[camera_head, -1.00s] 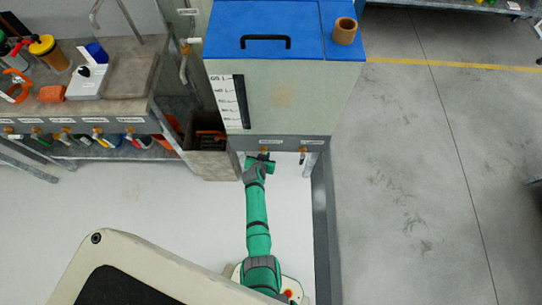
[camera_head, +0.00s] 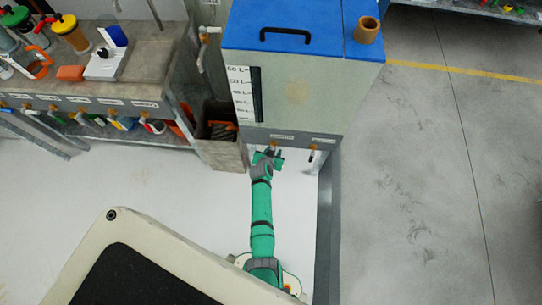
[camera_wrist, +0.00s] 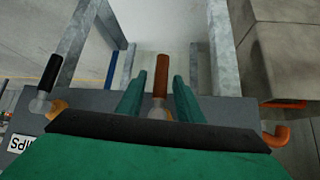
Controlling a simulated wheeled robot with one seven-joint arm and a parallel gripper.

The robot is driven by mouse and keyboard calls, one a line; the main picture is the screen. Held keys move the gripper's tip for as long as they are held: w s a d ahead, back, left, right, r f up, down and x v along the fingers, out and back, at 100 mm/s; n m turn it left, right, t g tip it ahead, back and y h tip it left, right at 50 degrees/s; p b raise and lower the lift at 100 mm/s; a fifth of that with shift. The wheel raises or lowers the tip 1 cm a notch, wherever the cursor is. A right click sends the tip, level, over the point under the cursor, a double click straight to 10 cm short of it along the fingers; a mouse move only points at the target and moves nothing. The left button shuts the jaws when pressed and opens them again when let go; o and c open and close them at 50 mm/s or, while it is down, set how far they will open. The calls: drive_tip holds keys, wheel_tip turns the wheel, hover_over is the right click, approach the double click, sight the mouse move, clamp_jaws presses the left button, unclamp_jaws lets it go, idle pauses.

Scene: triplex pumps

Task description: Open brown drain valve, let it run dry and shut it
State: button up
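The brown drain valve's handle (camera_wrist: 160,76) stands upright in the middle of the wrist view, with its grey valve body partly hidden below it. My gripper (camera_wrist: 158,92) is open, with one green finger on each side of the handle. Gaps show between the fingers and the handle, so it is not gripped. In the head view my gripper (camera_head: 267,156) is at the lower front edge of the blue-lidded tank (camera_head: 295,95), just below a brass valve fitting (camera_head: 275,146). The handle itself is hidden or too small there.
A black-handled valve (camera_wrist: 47,82) is beside the brown one; its fitting shows in the head view (camera_head: 312,153). A grey bin (camera_head: 220,153) and a cluttered bench (camera_head: 150,75) stand left of the tank. Metal legs (camera_wrist: 222,45) frame the space. Open floor lies right.

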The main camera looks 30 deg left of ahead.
drive_tip(key=v, duration=0.8)
drive_tip(key=shift+s+r, duration=0.25)
idle(2.6)
drive_tip(key=s+d+r+t, duration=0.1)
drive_tip(key=s+d+r, duration=0.4)
drive_tip(key=s+d, duration=0.25)
drive_tip(key=s+d+r+t, duration=0.2)
drive_tip(key=s+d+r, duration=0.2)
drive_tip(key=s+d, duration=0.3)
drive_tip(key=s+d+r+t, duration=0.1)
drive_tip(key=s+r, duration=0.3)
drive_tip(key=r, duration=0.4)
drive_tip(key=s+d+r+m+t+h, duration=0.1)
drive_tip(key=s+d+r, duration=0.2)
drive_tip(key=r, duration=0.6)
drive_tip(key=s+d+r+t, duration=0.1)
drive_tip(key=s+d+r, duration=0.1)
drive_tip(key=s+r, duration=0.5)
drive_tip(key=shift+d+r+m+t+h, duration=0.3)
drive_tip(key=shift+d+r+m+t, duration=0.1)
drive_tip(key=shift+r, duration=0.35)
